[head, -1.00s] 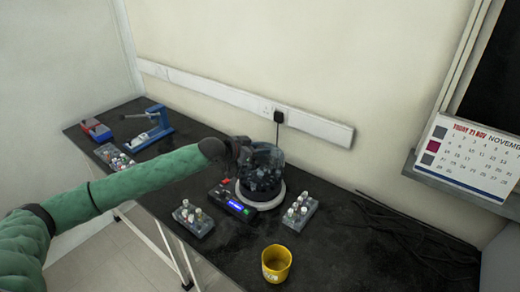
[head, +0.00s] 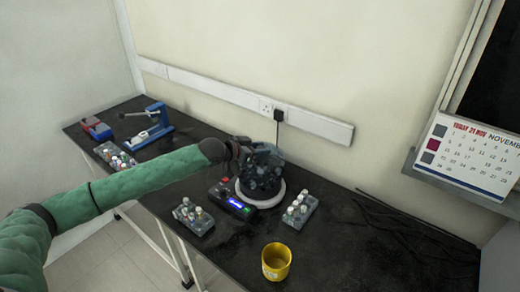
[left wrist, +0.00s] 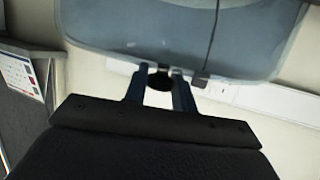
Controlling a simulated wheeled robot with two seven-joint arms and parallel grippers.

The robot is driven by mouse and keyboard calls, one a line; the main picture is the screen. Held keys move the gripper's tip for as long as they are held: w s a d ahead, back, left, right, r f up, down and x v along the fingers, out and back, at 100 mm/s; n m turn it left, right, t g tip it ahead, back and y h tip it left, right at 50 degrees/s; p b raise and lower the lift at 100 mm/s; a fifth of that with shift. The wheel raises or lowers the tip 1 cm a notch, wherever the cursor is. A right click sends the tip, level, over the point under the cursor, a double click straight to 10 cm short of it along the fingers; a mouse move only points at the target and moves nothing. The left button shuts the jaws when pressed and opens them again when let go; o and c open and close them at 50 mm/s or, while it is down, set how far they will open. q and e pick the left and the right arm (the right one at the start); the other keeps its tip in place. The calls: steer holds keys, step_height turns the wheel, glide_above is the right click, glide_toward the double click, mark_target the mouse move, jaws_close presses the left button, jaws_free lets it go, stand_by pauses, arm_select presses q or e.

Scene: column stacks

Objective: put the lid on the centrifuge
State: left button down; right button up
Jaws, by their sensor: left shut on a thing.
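The centrifuge (head: 245,194) stands on the black bench, a dark round body on a white ring-shaped base, with a front panel and a lit blue display. A clear bluish lid (head: 266,153) shows at the top of the centrifuge in the head view. My left gripper (head: 243,148) is beside the lid at its left. In the left wrist view my left gripper (left wrist: 160,88) is shut on the dark knob of the translucent lid (left wrist: 185,35). Whether the lid touches the centrifuge rim cannot be told. My right gripper is not in view.
Tube racks stand left (head: 194,217) and right (head: 300,210) of the centrifuge, another (head: 114,155) farther left. A yellow cup (head: 276,262) stands in front. A blue device (head: 150,132) and a red-blue box (head: 96,128) are at the far left. Dark cables lie at the right.

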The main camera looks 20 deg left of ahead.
arm_select(q)
steer(key=shift+f+b, duration=1.2)
steer(key=shift+f, duration=2.2)
steer(key=c, duration=1.1)
jaws_free()
steer(key=shift+o, duration=0.5)
steer(key=o, duration=0.4)
steer(key=shift+r, duration=0.15)
steer(key=shift+r+p, duration=2.1)
steer(key=shift+r, duration=0.75)
